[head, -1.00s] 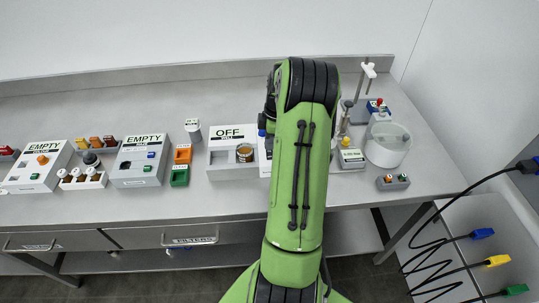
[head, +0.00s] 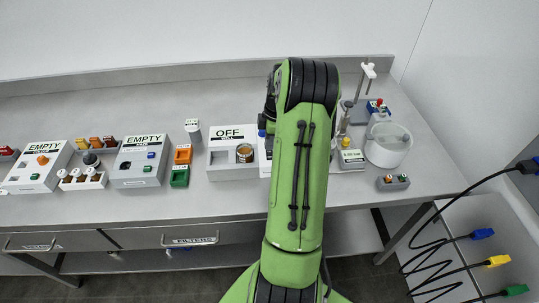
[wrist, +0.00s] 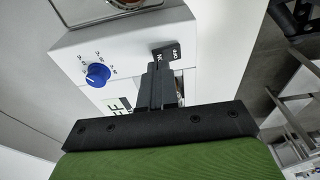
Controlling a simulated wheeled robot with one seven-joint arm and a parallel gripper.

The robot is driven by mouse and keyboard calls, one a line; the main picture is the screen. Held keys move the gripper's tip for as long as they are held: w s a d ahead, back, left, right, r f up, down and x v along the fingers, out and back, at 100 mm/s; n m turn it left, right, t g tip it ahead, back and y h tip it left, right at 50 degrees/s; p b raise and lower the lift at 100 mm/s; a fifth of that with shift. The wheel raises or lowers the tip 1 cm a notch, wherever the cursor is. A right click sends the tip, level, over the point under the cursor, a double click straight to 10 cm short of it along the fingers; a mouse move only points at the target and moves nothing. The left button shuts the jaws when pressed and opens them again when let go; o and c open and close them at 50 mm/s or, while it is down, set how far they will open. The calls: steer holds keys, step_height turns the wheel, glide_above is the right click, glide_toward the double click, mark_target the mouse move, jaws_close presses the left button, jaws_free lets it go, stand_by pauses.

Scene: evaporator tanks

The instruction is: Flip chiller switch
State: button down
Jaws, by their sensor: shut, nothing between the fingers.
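A white unit (wrist: 130,50) fills the upper part of the wrist view. It carries a blue dial knob (wrist: 97,75) and a black rocker switch (wrist: 167,53) with white ON/OFF lettering. A partly covered display with large dark letters shows below the knob. My gripper (wrist: 160,68) is shut and empty, its fingertips right at the switch. Whether they touch it I cannot tell.
A box reading OFF (head: 220,165) stands left of my arm. Further left are two boxes reading EMPTY, small bottles and coloured holders. A white round vessel (head: 387,150) and a stand are on the right. The bench's front strip (head: 150,205) is clear.

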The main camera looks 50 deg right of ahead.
steer(key=shift+f+b, duration=0.65)
steer(key=shift+f, duration=0.25)
stand_by(0.7)
steer(key=shift+r, duration=0.1)
step_height(320, 180, up, 7)
steer(key=p, duration=0.5)
stand_by(0.4)
